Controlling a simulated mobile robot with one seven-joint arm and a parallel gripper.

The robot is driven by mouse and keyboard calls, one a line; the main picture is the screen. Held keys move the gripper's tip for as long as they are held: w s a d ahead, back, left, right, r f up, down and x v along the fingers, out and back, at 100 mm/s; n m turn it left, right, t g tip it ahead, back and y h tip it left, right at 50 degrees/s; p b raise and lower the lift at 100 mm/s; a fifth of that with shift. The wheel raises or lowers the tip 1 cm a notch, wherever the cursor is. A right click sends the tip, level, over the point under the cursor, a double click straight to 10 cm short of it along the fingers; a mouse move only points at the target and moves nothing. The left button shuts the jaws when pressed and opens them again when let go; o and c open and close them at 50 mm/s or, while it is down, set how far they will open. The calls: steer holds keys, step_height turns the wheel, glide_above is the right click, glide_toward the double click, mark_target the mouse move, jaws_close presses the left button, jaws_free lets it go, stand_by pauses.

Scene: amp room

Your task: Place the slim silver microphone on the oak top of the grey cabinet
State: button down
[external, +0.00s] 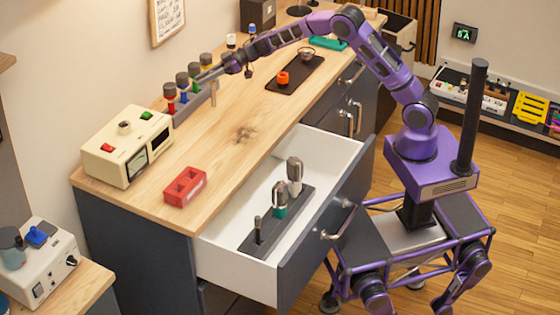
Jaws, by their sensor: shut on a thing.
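My gripper (208,76) is over the back of the oak top (244,134) of the grey cabinet, close to a rack of coloured-capped items. It is shut on a small slim upright thing (213,95), which looks like the slim silver microphone. Its lower end is at or just above the oak; I cannot tell whether it touches. The fingers are small and partly lost against the rack. The grey cabinet (140,245) has its top drawer (222,247) pulled open.
The drawer holds a dark tray (292,216) with several microphone-like items. On the oak are a cream box (126,145), a red block (185,187), the rack (190,101) and a black mat (306,77) with an orange ring. The middle of the oak is clear.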

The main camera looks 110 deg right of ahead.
steer(key=shift+f+b, duration=0.5)
steer(key=shift+f, duration=2.5)
steer(key=shift+f, duration=0.15)
steer(key=c, duration=0.7)
jaws_free()
steer(key=v, duration=1.2)
steer(key=shift+r+p, duration=0.2)
steer(key=shift+p, duration=0.1)
